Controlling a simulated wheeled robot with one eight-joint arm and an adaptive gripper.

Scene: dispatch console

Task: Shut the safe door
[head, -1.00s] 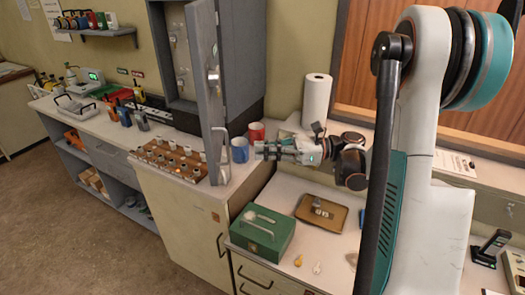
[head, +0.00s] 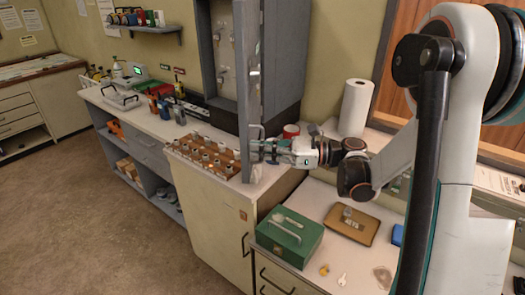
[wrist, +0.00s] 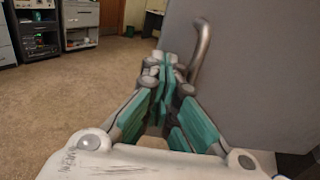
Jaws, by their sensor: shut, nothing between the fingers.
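The grey safe (head: 288,60) stands on the counter at the back. Its door (head: 246,100) stands open, swung out toward the front and seen at a steep angle in the head view. My gripper (head: 256,150) is shut and empty beside the lower part of the door, at the height of its bar handle (head: 258,131). In the wrist view the shut teal fingers (wrist: 165,66) are just left of the curved metal handle (wrist: 203,48), in front of the plain grey door face (wrist: 255,75). I cannot tell whether the fingers touch the door or handle.
A wooden rack with several stamps (head: 205,155) lies left of the door on the counter. A red mug (head: 291,131) and a paper roll (head: 355,107) stand behind my arm. A green cash box (head: 289,236) and a brown tray (head: 351,226) sit on the lower desk. Floor is clear at left.

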